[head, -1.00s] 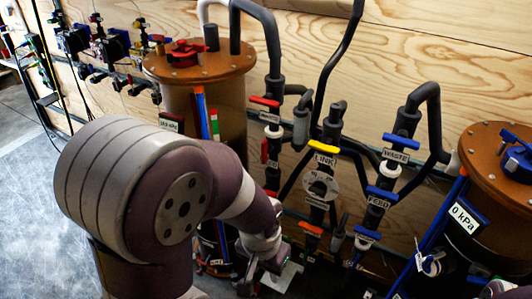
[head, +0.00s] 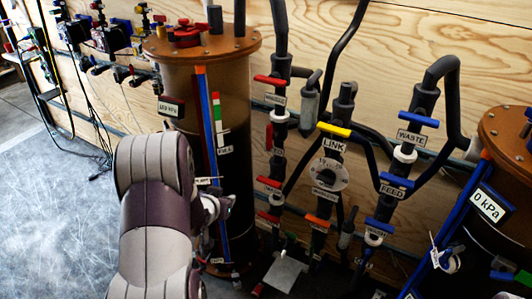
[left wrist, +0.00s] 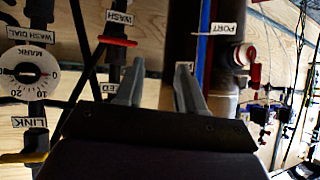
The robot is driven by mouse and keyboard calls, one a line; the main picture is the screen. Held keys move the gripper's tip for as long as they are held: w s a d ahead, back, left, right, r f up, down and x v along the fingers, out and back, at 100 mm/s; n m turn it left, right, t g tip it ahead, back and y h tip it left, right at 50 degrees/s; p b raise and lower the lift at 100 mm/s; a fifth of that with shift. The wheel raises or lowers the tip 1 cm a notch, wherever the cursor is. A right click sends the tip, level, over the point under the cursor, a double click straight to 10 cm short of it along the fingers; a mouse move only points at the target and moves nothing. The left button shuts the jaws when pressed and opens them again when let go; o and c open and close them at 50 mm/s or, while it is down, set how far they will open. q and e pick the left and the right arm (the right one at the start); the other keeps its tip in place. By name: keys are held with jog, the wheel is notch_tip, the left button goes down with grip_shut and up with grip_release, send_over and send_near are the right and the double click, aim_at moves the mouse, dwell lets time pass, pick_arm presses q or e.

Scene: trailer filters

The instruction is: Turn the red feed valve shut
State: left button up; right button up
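The red feed valve handle (head: 268,137) is on the left pipe column of the panel, right of the left brown tank. It stands upright, in line with its pipe, above a partly legible label (head: 277,157). In the left wrist view, which is upside down, a label ending in "ED" (left wrist: 107,88) shows beside my left gripper (left wrist: 160,66). The handle itself is hidden there behind the gripper body. The fingers are apart with nothing between them. In the head view my left wrist is in front of the tank, left of the valve, and its fingers are hard to see. My right gripper is not in view.
Red crosswise handles sit above (head: 270,80) and below (head: 270,182) the feed valve. The yellow LINK handle (head: 334,130) and blue handles (head: 397,181) are to the right. The left brown tank (head: 175,130) stands close to my left arm. Open floor (head: 60,190) lies left.

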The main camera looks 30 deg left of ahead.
pick_arm(q)
jog(key=w+r+m+t, duration=0.1)
jog(key=w+r+t, duration=0.2)
jog(key=r, duration=0.1)
jog(key=m+t+h, duration=0.2)
jog(key=t+h, duration=0.1)
jog(key=t, duration=0.1)
send_near(267, 138)
jog(key=w+p, duration=0.1)
jog(key=w, duration=0.7)
jog(key=shift+d, duration=0.1)
jog(key=shift+w, duration=0.75)
grip_shut()
